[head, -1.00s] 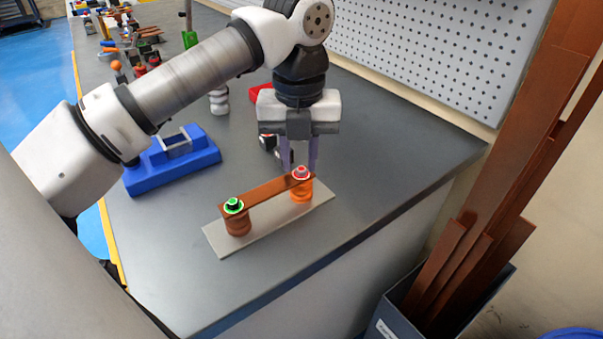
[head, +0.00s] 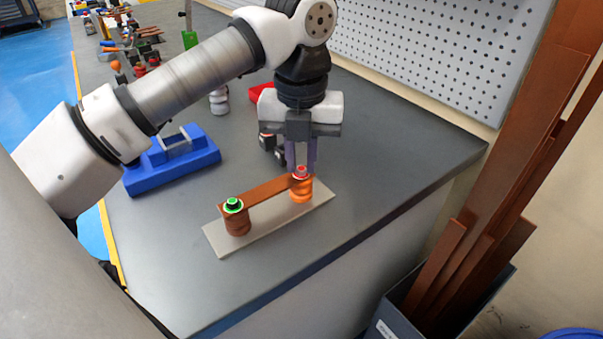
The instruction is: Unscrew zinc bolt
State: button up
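A copper bar (head: 266,189) spans two round orange-brown standoffs on a pale grey plate (head: 270,223) on the bench. At its left end is a dark bolt (head: 233,203) with a green ring. At its right end is a bolt with a red ring (head: 300,172); its metal finish is hard to tell at this size. My gripper (head: 300,165) points straight down over the right end. Its purple-grey fingers are drawn in to about the bolt head's width and appear shut on the red-ringed bolt. The contact itself is partly hidden.
A blue fixture block (head: 172,160) stands on the bench at left. A red bin (head: 261,92) and dark items sit behind my gripper. A perforated wall panel (head: 430,50) closes the back. Tall copper bars (head: 520,150) stand in a box at right. The bench's right side is clear.

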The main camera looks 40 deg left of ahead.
grip_shut()
jog(key=shift+f+n+b, duration=0.15)
jog(key=shift+n+b, duration=0.35)
jog(key=shift+n, duration=0.5)
jog(key=n+b, duration=0.1)
jog(key=n, duration=0.2)
jog(key=shift+r+n, duration=0.2)
jog(key=shift+n, duration=0.2)
